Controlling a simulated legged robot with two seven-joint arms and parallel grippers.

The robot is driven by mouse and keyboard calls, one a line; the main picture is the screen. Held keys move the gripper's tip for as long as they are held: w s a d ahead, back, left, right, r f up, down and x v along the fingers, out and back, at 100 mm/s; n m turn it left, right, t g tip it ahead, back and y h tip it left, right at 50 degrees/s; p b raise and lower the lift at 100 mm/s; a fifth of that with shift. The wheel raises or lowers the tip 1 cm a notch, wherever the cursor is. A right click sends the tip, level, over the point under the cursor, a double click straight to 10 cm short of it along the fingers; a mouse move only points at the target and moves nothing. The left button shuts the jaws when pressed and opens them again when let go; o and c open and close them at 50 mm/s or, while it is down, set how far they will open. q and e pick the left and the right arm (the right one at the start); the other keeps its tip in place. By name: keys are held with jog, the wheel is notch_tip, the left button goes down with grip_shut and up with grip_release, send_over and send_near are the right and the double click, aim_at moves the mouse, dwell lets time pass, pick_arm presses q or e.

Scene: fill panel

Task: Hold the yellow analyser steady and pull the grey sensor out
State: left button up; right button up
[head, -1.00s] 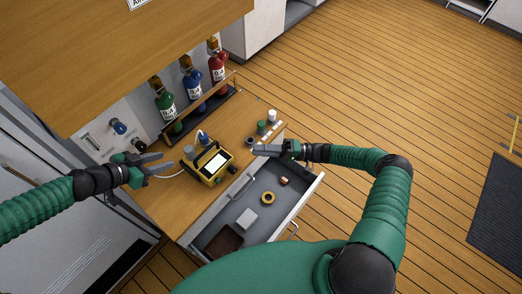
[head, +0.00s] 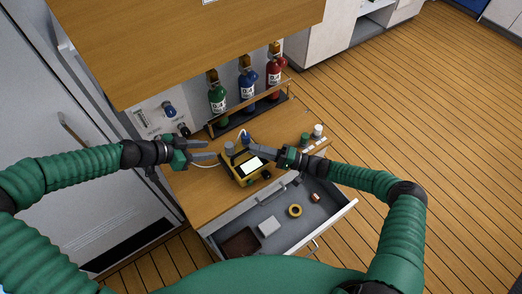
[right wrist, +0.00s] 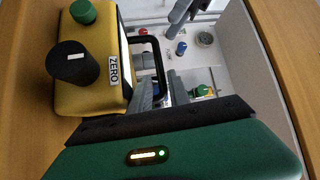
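The yellow analyser (head: 235,178), with a lit white screen, stands on the wooden worktop. In the right wrist view its yellow body (right wrist: 75,95) shows a black knob, a green button and a "ZERO" label. The grey sensor (head: 229,148) is a small grey cylinder at the analyser's back left. My left gripper (head: 217,154) is open and empty, just left of the analyser and sensor. My right gripper (head: 251,150) reaches in from the right over the analyser's back edge. Its grey fingers (right wrist: 160,92) look apart beside a black handle-like bar; contact cannot be told.
Green, blue and red bottles (head: 246,82) stand in a rack behind the analyser. An open drawer (head: 335,214) in front holds a yellow ring (head: 295,211) and a grey block (head: 269,226). Small containers (head: 317,131) stand at the worktop's right. A pale cable (head: 205,165) runs left.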

jog(key=shift+c, duration=1.4)
jog(key=shift+s+a, duration=0.1)
jog(key=shift+a, duration=0.2)
grip_shut()
jog(key=shift+s+f, duration=0.1)
jog(key=shift+f, duration=0.1)
